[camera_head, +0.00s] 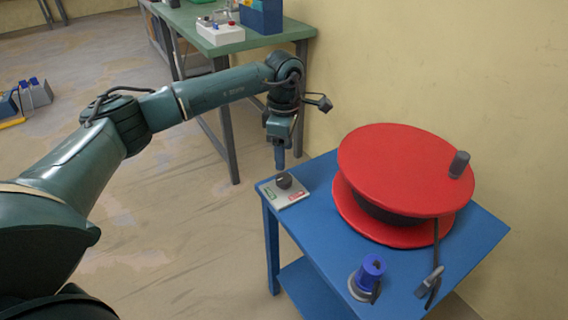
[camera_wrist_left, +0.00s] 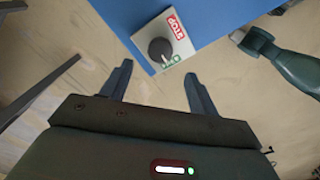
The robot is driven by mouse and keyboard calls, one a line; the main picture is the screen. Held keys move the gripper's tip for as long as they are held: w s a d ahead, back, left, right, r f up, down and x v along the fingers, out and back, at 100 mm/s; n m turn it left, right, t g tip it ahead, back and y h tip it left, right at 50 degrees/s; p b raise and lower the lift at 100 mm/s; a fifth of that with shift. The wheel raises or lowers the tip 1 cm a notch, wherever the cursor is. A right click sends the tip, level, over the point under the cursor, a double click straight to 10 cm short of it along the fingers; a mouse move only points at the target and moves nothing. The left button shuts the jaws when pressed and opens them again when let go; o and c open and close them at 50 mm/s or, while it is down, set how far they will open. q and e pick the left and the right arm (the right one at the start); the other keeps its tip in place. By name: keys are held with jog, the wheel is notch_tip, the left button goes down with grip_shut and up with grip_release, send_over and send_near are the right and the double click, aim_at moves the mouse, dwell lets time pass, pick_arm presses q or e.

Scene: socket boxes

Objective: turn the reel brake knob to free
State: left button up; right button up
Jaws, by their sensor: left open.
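The plate has a green label and a red label. In the left wrist view the knob (camera_wrist_left: 160,50) shows beside the red STOP label (camera_wrist_left: 177,28); the green label is partly hidden by it. Its pointer direction is hard to tell. My left gripper (camera_head: 280,160) points down just above the knob. In the left wrist view its open fingers (camera_wrist_left: 158,72) are apart and empty, with the knob beyond their tips.
A big red reel (camera_head: 395,165) stands on the blue table (camera_head: 465,245), right of the knob. A blue-capped socket (camera_head: 372,268) and a grey plug (camera_head: 431,280) on a cable are nearer. A green bench (camera_head: 285,32) with boxes stands behind.

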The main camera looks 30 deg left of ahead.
pick_arm(q)
notch_tip(320, 180, up, 6)
jog(key=shift+f, duration=0.2)
pick_arm(e)
jog(key=shift+d+r, duration=0.2)
jog(key=shift+r, duration=0.3)
jog(key=shift+s+f, duration=0.15)
jog(key=shift+f, duration=0.05)
